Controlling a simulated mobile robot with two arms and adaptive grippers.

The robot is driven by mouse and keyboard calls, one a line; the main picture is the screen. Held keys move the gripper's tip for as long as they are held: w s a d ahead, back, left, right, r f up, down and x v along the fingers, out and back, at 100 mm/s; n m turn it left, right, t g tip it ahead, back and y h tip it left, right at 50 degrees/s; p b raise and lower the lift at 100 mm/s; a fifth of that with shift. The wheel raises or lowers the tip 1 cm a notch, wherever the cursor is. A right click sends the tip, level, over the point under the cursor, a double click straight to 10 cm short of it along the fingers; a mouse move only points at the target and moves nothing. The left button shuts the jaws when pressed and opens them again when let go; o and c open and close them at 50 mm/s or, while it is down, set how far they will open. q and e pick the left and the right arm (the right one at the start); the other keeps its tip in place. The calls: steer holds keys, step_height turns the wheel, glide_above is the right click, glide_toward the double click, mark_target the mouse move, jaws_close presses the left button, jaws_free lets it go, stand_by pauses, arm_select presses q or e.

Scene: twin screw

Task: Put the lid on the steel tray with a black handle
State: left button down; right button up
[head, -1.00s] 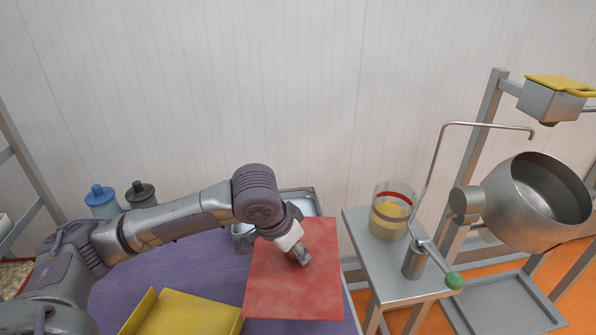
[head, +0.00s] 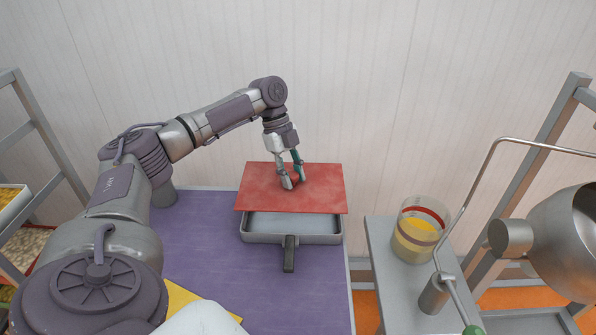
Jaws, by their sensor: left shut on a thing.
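The steel tray (head: 249,237) stands on the purple table top, with its black handle (head: 289,254) pointing toward me. A flat red lid (head: 262,193) is above the tray and covers its far part from my view; the near part of the tray's inside shows below the lid's front edge. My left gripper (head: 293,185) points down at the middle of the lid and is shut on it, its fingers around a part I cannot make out. I cannot tell whether the lid touches the tray's rim. My right gripper is not in view.
A small steel table (head: 391,283) at the right bears a glass jar (head: 415,232) with yellow contents and a bent metal rod. A steel bowl (head: 562,245) is at the far right. Yellow sheet (head: 182,300) lies at the front left. The purple table (head: 205,240) is clear left of the tray.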

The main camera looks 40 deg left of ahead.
mark_target(292, 191)
arm_select(q)
steer(key=shift+s+f+b, duration=0.25)
steer(key=shift+f+b, duration=0.05)
steer(key=shift+b, duration=0.1)
steer(key=shift+f+b, duration=0.35)
step_height(292, 191, down, 3)
steer(key=b, duration=0.3)
steer(key=shift+w+f, duration=0.1)
steer(key=shift+w, duration=0.05)
steer(key=shift+f, duration=0.25)
steer(key=shift+f+b, duration=0.3)
steer(key=shift+f, duration=0.45)
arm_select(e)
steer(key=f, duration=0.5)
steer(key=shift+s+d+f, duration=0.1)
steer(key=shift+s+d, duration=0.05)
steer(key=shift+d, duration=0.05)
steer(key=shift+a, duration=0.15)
arm_select(q)
steer(key=shift+r+p, duration=0.1)
steer(key=shift+p, duration=0.25)
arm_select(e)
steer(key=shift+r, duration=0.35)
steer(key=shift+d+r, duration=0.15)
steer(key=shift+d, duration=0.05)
